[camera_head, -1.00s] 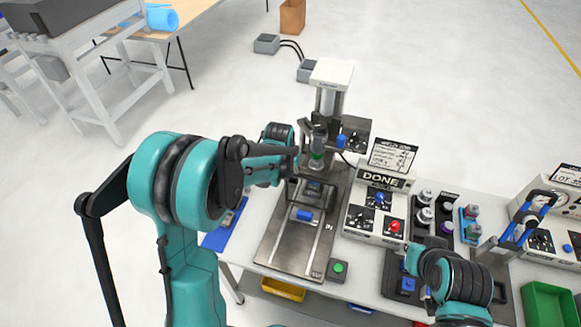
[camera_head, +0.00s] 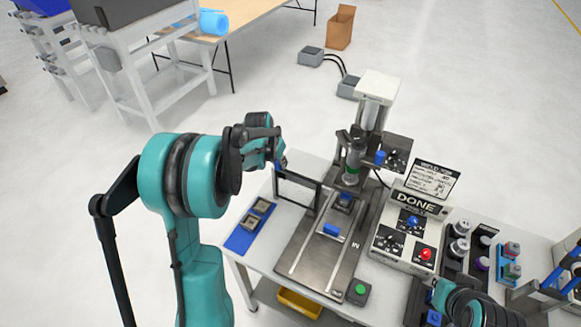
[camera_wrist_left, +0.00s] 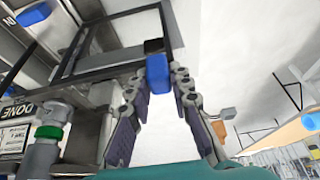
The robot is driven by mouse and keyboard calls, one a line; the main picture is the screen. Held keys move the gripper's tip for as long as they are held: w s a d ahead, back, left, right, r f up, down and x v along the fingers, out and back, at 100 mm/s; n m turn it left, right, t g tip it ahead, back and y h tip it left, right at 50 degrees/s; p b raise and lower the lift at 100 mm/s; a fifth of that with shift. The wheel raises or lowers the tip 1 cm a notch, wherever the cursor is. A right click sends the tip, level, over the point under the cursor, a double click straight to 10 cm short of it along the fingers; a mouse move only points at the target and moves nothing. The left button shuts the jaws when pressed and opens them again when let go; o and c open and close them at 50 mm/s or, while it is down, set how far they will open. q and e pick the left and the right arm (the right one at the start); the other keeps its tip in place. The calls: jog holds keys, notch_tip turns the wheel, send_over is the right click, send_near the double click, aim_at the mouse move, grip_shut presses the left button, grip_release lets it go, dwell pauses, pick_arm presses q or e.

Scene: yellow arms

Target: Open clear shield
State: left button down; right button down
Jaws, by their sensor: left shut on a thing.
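The clear shield (camera_head: 298,187) is a see-through panel in a dark frame, standing raised at the left side of the weld station's base plate (camera_head: 312,262). In the left wrist view its dark frame (camera_wrist_left: 112,70) spans the upper left. My left gripper (camera_head: 281,161) is at the shield's top left corner. It is shut on the shield's blue handle (camera_wrist_left: 157,73), which sits between the fingers in the wrist view. My right gripper (camera_head: 438,292) is partly visible at the lower right, and its fingers are too unclear to read.
The press column (camera_head: 374,100) stands behind the base plate. A control box marked DONE (camera_head: 405,238) is to the right, and a green button (camera_head: 360,290) is in front. A blue mat (camera_head: 240,238) with two grey parts lies left.

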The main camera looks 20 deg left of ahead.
pick_arm(q)
jog(key=shift+a, duration=0.25)
jog(key=c, duration=1.4)
grip_release()
jog(key=shift+o, duration=0.2)
jog(key=v, duration=1.2)
jog(key=shift+s+d, duration=0.1)
jog(key=shift+s, duration=0.05)
